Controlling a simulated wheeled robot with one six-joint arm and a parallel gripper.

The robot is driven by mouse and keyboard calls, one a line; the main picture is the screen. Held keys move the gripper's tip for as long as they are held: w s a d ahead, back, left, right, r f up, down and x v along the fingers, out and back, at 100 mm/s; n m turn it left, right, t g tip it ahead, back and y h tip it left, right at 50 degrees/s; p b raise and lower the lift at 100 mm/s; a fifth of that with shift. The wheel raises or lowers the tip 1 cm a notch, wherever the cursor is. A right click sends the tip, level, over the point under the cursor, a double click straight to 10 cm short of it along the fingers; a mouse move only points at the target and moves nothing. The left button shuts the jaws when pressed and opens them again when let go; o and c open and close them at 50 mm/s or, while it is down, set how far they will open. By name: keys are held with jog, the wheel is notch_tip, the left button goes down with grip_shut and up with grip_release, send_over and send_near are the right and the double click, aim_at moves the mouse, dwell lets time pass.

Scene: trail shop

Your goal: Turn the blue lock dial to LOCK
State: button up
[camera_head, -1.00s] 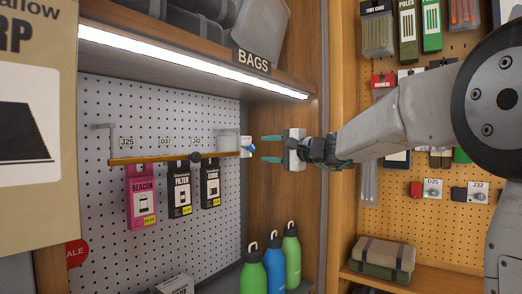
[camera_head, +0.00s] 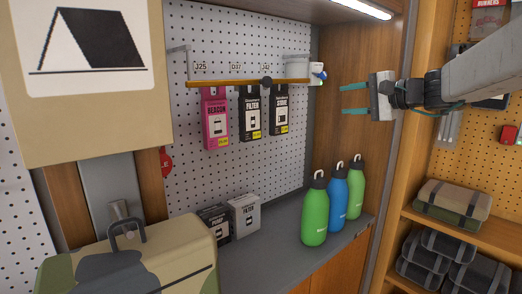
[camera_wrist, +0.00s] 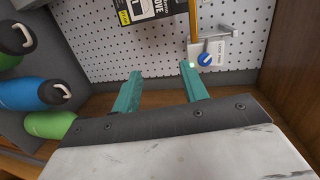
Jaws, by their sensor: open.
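The blue lock dial (camera_head: 320,76) sits on a white lock box (camera_head: 297,67) at the right end of the yellow bar (camera_head: 235,83). In the wrist view the dial (camera_wrist: 205,59) shows as a blue round knob with a white mark, on a white plate with lettering too small to read. My gripper (camera_head: 342,99) is open and empty, to the right of the dial and apart from it, its teal fingers pointing left. In the wrist view the fingertips (camera_wrist: 162,68) lie below the dial, the right one nearest to it.
Pink and black boxes (camera_head: 215,118) hang from the bar against the pegboard. Green and blue bottles (camera_head: 314,215) stand on the grey shelf below my gripper. A wooden panel (camera_head: 355,140) lies behind the gripper. A lit shelf edge (camera_head: 360,8) is above.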

jog(key=s+a+f+n+g+h, duration=0.2)
jog(key=s+a+f+g, duration=0.15)
jog(key=s+f, duration=0.55)
jog(key=s+a+f+n+g+h, duration=0.25)
jog(key=s+f+g, duration=0.35)
jog(key=s, duration=0.5)
jog(key=s+d+f+n+h, duration=0.1)
jog(key=s+f+h, duration=0.1)
jog(key=s, duration=0.4)
jog(key=s+d+f+n+h, duration=0.2)
jog(key=s+f, duration=0.1)
jog(key=s, duration=0.4)
jog(key=s+d+f+n+g+h, duration=0.1)
jog(key=s+d+f+n+h, duration=0.1)
jog(key=s, duration=0.5)
jog(key=shift+f, duration=0.8)
